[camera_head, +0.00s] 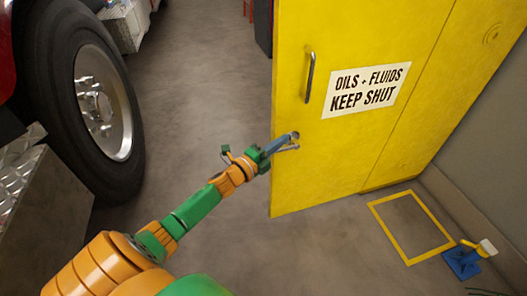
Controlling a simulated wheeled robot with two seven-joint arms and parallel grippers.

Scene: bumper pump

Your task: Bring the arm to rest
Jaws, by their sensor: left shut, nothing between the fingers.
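My left arm, orange and green, reaches in from the bottom left. Its gripper (291,141) is shut and empty, in front of the lower left part of a yellow cabinet (300,178). In the picture the fingertips overlap the cabinet's door; I cannot tell whether they touch it. The cabinet's bar handle (310,78) is above the gripper and apart from it. The door looks closed. My right gripper is not clearly in view; only a bit of dark green shows at the bottom right edge.
A large truck wheel (88,110) stands at the left, with a metal tread-plate step (25,200) in front of it. A yellow square outline (382,229) is marked on the floor at the right. Beside it stands a blue-based pump (462,262). The middle floor is clear.

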